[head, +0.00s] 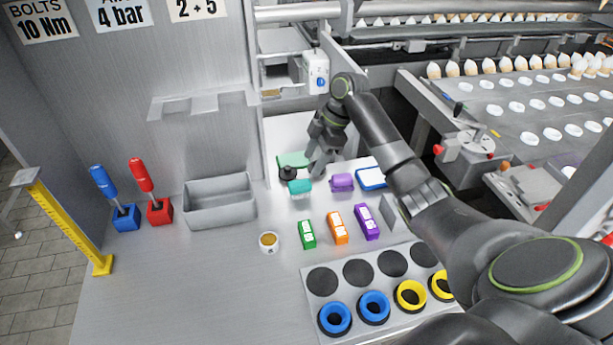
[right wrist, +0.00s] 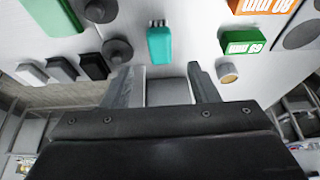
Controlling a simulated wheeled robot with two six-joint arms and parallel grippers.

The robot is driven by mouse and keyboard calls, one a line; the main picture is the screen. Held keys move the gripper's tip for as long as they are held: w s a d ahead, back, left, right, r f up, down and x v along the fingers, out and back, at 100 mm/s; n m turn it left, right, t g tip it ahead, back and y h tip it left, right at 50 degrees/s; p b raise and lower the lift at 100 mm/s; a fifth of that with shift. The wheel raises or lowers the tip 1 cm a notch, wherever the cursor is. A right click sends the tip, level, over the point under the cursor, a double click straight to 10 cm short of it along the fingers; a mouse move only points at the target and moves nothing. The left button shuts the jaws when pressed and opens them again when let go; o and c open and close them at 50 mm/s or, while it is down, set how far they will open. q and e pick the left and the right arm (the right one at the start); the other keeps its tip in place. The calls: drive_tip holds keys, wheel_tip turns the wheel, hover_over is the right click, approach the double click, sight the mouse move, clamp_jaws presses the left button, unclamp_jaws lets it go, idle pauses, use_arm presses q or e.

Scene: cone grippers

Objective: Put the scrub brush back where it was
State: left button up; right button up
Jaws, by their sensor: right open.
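A small teal block (head: 300,187) lies on the metal worktop, near its back. It also shows in the right wrist view (right wrist: 160,45), where short bristle-like tips stand along one end, so it looks like the scrub brush. My right gripper (head: 316,172) is low over the worktop, just behind and right of the teal block. In the right wrist view its two fingers (right wrist: 162,78) are apart, with nothing held between them, and the teal block lies beyond the fingertips. My left gripper is not in view.
A black knobbed object (head: 288,174) stands close to the teal block, and a green piece (head: 292,159) lies behind. A purple block (head: 342,182) is right of my gripper. Green, orange and purple boxes (head: 338,228) stand in front. A grey bin (head: 220,202) is left.

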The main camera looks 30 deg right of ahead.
drive_tip(key=shift+v, duration=1.35)
